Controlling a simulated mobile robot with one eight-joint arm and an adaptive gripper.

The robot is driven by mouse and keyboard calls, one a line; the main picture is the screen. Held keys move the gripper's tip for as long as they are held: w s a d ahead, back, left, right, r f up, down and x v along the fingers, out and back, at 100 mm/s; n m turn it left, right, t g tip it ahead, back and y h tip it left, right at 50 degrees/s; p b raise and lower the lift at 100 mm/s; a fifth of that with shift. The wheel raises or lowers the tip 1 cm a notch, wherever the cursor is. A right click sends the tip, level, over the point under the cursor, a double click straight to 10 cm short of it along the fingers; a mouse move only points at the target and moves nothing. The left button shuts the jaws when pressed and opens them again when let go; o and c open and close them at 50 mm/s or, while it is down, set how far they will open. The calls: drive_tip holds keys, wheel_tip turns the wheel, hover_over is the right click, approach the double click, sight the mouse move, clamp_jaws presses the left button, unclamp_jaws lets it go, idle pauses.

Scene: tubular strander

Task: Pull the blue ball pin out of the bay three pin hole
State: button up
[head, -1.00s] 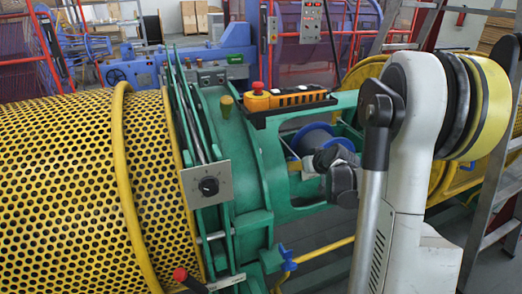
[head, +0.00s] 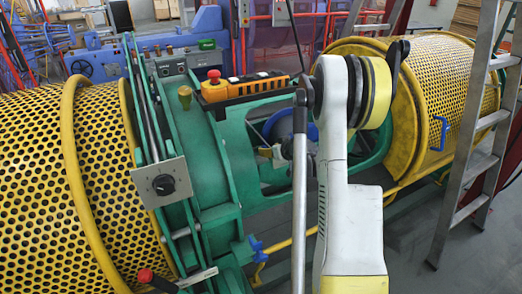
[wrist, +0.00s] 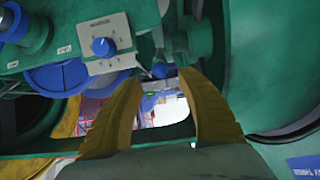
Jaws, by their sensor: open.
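In the wrist view, my gripper (wrist: 159,80) is open, its two yellow fingers spread apart with nothing between them. A small dark blue rounded piece (wrist: 160,70) shows beyond the gap between the fingertips, near the green frame. It looks like the blue ball pin, but it is small and dark, and I cannot tell its hole or the bay number. No contact with the fingers is visible. In the head view, the green bay frame (head: 225,150) holds a blue spool (head: 285,124), and my arm hides my gripper and the pin.
A grey plate (wrist: 122,60) with a blue knob (wrist: 103,47) sits left of the fingers. Green machine walls (wrist: 270,70) close in on the right. In the head view, yellow perforated guards (head: 50,190) flank the bay and a metal ladder (head: 472,150) stands at the right.

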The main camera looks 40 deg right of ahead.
drive_tip(key=shift+b+x, duration=1.25)
drive_tip(key=shift+x, duration=2.65)
drive_tip(key=shift+b, duration=0.3)
clamp_jaws()
drive_tip(key=shift+s, duration=0.1)
drive_tip(key=shift+p+v, duration=0.6)
drive_tip(key=shift+v, duration=2.3)
drive_tip(key=shift+s, duration=0.1)
drive_tip(key=shift+p+v, duration=0.35)
drive_tip(key=shift+v, duration=1.1)
